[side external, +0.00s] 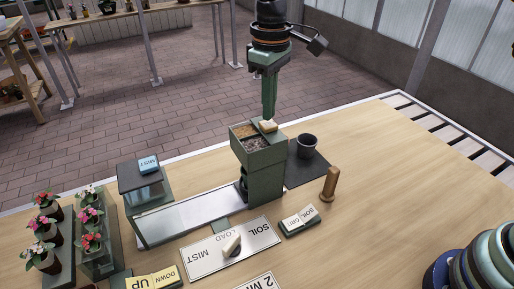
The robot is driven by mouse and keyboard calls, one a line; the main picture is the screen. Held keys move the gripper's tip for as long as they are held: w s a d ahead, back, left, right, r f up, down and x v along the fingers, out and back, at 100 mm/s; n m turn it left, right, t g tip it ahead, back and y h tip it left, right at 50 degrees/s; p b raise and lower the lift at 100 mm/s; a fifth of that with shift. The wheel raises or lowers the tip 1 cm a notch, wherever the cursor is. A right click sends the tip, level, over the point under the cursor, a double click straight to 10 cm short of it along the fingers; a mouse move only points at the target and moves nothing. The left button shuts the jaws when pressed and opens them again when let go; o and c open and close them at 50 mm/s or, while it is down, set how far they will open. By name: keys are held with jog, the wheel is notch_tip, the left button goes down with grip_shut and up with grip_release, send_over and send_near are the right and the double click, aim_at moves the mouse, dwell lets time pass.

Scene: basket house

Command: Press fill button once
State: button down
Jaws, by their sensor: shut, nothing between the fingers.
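A green hopper box (260,165) stands mid-table, with tan and dark grainy material in its open top compartments. A small cream button (268,126) sits on its top at the back right; I cannot read a label on it, but it may be the fill button. My gripper (269,115) points straight down, fingers shut and empty, with its tips right over this cream button. I cannot tell whether the tips touch it or whether it is pressed down.
A dark pot (307,146) on a black mat and a wooden peg (330,184) stand right of the hopper. A dial plate (213,258), a white rocker (300,220), a yellow rocker (153,280) and a blue-topped mist box (148,165) surround the track. Flower pots (90,240) stand left.

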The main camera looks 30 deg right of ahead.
jog(key=shift+f, duration=0.65)
jog(key=shift+f, duration=0.4)
jog(key=shift+r, duration=1.15)
jog(key=shift+r, duration=0.1)
jog(key=shift+r, duration=2.9)
jog(key=shift+d, duration=0.1)
